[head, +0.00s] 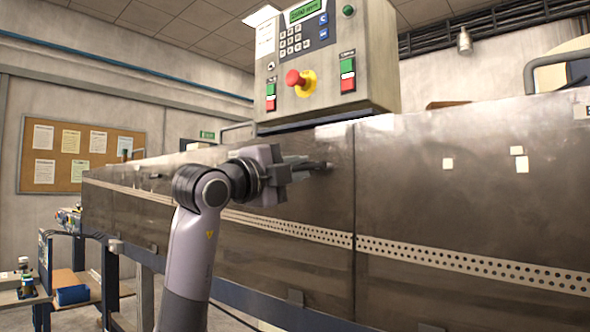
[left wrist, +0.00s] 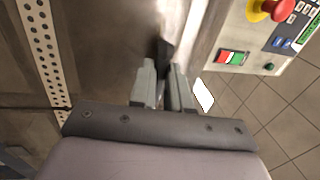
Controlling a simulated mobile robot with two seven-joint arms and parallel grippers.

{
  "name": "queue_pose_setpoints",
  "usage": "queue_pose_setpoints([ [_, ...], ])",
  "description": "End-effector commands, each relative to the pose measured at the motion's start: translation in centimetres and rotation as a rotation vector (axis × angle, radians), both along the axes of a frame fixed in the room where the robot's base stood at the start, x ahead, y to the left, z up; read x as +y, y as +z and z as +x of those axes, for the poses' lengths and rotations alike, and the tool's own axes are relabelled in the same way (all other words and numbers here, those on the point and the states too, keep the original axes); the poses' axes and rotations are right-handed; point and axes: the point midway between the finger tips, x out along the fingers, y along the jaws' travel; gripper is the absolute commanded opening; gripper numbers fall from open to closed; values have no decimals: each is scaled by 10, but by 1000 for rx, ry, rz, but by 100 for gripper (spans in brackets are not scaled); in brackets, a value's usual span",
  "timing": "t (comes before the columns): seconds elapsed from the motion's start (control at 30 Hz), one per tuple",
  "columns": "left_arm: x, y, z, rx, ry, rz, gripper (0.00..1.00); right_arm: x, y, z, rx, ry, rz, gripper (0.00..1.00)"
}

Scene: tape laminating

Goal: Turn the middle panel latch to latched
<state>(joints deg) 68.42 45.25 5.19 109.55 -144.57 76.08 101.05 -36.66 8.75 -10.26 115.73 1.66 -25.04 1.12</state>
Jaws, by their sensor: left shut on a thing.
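The middle panel latch (head: 327,166) is a small dark handle on the brushed metal side of the machine, below the control box and left of a panel seam. My left gripper (head: 309,166) reaches it from the left and is shut on it. In the left wrist view the dark latch (left wrist: 166,46) shows between and just beyond the two grey fingertips of my left gripper (left wrist: 165,70). The fingers hide much of the latch, so its exact angle is hard to tell. My right gripper is not in view.
The control box (head: 325,60) with a red stop knob (head: 297,78) stands on the machine's top edge, just above my gripper. A perforated strip (head: 440,257) runs along the panels below. A blue bin (head: 72,295) sits at the lower left.

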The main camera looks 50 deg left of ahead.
Motion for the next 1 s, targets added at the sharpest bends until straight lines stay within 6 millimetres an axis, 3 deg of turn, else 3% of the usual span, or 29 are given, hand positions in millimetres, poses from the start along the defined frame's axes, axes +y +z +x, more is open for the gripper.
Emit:
queue_pose_setpoints([
  [0.47,0,-1,0,-2,1,-16,0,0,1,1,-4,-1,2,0],
  [0.5,0,-1,0,-2,1,-16,23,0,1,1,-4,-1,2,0],
  [0.57,0,0,0,-2,1,-15,42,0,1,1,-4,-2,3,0],
  [0.87,0,-1,-1,-2,0,-14,42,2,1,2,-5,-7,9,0],
  [1.0,-1,-4,-13,-3,2,-11,42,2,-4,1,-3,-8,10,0],
])
